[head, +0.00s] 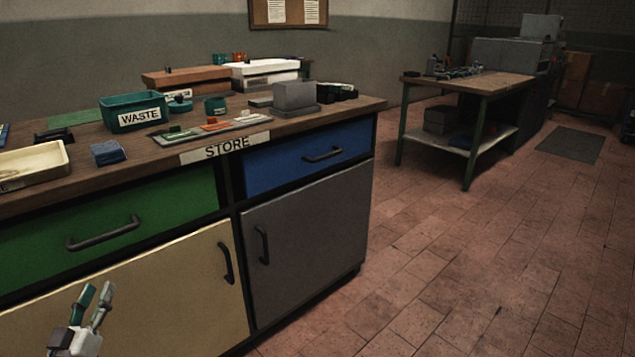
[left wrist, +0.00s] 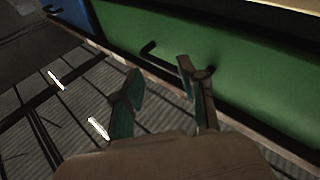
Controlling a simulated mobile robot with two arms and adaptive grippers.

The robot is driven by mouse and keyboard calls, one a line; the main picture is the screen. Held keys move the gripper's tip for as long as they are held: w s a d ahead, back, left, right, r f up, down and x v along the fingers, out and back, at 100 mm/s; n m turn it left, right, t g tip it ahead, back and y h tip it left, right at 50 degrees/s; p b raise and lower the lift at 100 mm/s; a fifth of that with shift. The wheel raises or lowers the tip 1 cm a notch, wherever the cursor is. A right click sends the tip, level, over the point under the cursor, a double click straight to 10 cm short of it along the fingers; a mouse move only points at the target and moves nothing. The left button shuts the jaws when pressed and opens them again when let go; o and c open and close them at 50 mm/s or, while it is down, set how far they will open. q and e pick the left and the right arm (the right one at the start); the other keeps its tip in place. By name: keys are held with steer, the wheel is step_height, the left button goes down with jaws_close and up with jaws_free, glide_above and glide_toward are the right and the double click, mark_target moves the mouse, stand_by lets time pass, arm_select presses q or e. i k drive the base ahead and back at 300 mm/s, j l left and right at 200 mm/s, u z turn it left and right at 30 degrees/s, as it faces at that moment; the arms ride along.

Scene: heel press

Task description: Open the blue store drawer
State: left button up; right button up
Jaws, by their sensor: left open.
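The blue store drawer (head: 275,172) is at the right end of the workbench front in the head view, under the STORE label (head: 225,147). It looks shut, flush with the front. Its dark bar handle (head: 323,154) is in plain sight with nothing on it. My left gripper (head: 96,293) is open and empty at the lower left, in front of the beige door and well left of the blue drawer. In the left wrist view its open fingers (left wrist: 158,76) show before a green panel, with a strip of blue (left wrist: 78,14) at the upper left. My right gripper is not in view.
A green drawer (head: 150,212) with a dark handle is left of the blue one. A beige door (head: 190,285) and a grey door (head: 308,240) are below. The WASTE bin (head: 133,111) and small items are on the bench top. Floor to the right is clear.

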mark_target(258, 169)
steer(key=i+j+z, duration=0.1)
steer(key=z, duration=0.4)
steer(key=j+z, duration=0.25)
steer(key=z, duration=0.25)
steer(key=i+j+z, duration=0.1)
steer(key=z, duration=0.4)
steer(key=i+j, duration=0.15)
steer(key=j, duration=0.2)
steer(key=i+j, duration=0.1)
steer(key=j, duration=0.2)
steer(key=i+j, duration=0.15)
steer(key=j, duration=0.2)
